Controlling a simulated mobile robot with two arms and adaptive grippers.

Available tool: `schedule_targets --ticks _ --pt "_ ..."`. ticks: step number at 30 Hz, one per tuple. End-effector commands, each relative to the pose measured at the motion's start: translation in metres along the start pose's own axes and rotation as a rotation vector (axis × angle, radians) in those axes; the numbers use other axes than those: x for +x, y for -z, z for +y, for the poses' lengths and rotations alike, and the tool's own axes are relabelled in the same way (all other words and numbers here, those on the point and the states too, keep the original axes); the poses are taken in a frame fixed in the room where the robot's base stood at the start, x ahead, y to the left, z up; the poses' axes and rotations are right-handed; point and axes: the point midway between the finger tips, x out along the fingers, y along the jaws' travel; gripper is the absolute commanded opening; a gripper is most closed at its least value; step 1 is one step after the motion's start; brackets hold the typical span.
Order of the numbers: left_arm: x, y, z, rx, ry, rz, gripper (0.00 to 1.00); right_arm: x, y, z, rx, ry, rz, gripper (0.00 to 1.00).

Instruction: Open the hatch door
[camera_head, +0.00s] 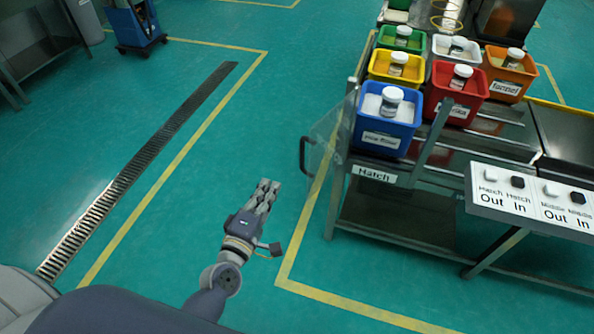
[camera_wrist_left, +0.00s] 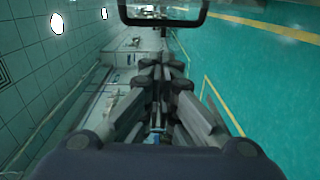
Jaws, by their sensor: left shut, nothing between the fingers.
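The hatch door (camera_head: 326,140) is a clear panel at the left end of the conveyor stand, by the white "Hatch" label (camera_head: 374,174). It juts out to the left from the frame; I cannot tell how far it stands open. Its dark bar handle (camera_head: 303,156) is on its left edge. A dark handle-like bar (camera_wrist_left: 160,20) crosses the top of the left wrist view, beyond the fingertips. My left gripper (camera_head: 268,186) is shut and empty, left of and nearer than the handle, apart from it. It also shows in the left wrist view (camera_wrist_left: 163,66). My right gripper is out of view.
Several coloured bins with jars, such as the blue bin (camera_head: 388,120), stand on the conveyor stand. A button panel (camera_head: 530,203) is at the right. A floor grate (camera_head: 120,185) lies at the left. Green floor around my left gripper is clear.

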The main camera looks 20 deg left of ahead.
Motion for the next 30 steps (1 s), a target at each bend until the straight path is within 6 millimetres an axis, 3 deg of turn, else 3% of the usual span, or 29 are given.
schedule_targets --ticks 3,8,22,24,30 --pt "0.002 0.003 0.016 -0.039 -0.031 0.008 0.00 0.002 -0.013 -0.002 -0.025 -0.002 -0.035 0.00" --pt "0.018 0.003 0.019 -0.042 -0.036 0.010 0.00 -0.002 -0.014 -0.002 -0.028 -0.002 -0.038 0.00" --pt "0.104 0.002 0.021 -0.038 -0.033 0.007 0.00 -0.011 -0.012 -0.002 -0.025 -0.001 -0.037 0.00" --pt "0.096 -0.013 0.021 -0.042 -0.029 0.005 0.00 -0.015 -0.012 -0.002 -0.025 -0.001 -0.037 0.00" --pt "0.089 -0.031 0.021 -0.038 -0.030 0.007 0.00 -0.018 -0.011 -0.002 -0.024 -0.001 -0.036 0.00"
